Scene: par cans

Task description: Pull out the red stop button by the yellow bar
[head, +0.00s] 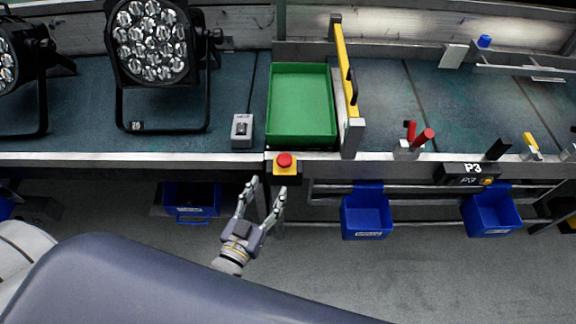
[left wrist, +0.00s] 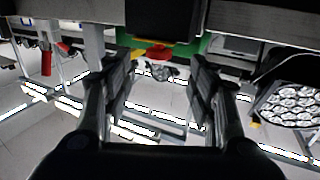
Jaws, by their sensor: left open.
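The button also shows in the left wrist view (left wrist: 154,54), near the top between my fingers. My left gripper (head: 267,190) is open and empty, with its fingertips a little below and in front of the button. In the left wrist view the fingers (left wrist: 158,75) stand apart on either side of the button, and contact cannot be told. My right gripper is not in view.
A green tray (head: 272,100) stands on the bench behind the button, with a small grey box (head: 242,131) to its left. A par can (head: 152,45) stands further left. Blue bins (head: 366,215) hang under the bench. Red-handled clamps (head: 410,145) sit to the right.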

